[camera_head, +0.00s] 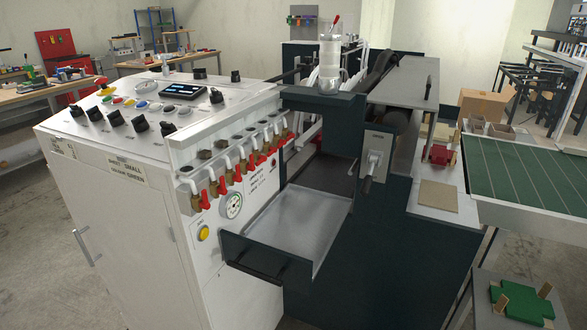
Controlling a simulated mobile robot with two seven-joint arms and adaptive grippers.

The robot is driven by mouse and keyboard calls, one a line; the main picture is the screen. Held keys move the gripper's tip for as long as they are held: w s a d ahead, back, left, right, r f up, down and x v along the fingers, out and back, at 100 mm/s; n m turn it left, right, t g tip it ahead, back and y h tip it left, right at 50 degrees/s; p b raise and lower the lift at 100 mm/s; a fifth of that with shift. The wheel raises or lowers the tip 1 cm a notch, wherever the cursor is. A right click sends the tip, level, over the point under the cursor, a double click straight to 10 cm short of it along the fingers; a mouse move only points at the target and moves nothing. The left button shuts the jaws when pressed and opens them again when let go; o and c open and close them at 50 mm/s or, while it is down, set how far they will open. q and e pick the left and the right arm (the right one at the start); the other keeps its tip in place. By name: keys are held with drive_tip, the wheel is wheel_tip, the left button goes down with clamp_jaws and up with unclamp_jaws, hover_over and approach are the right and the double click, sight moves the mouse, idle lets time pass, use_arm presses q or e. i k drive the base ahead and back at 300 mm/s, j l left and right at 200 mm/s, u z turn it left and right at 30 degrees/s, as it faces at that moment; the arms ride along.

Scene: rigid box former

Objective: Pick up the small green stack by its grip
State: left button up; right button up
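A small green stack (526,304) lies flat on a low grey surface (484,289) at the bottom right of the head view.
The machine fills the middle, with a white control cabinet (120,220), red-handled valves (222,186) and an open metal tray (295,230). A green striped belt (530,178) stands above and behind the stack. A brown square sheet (438,196) lies on the machine's side shelf.

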sight(520, 303)
drive_tip(key=z, duration=1.45)
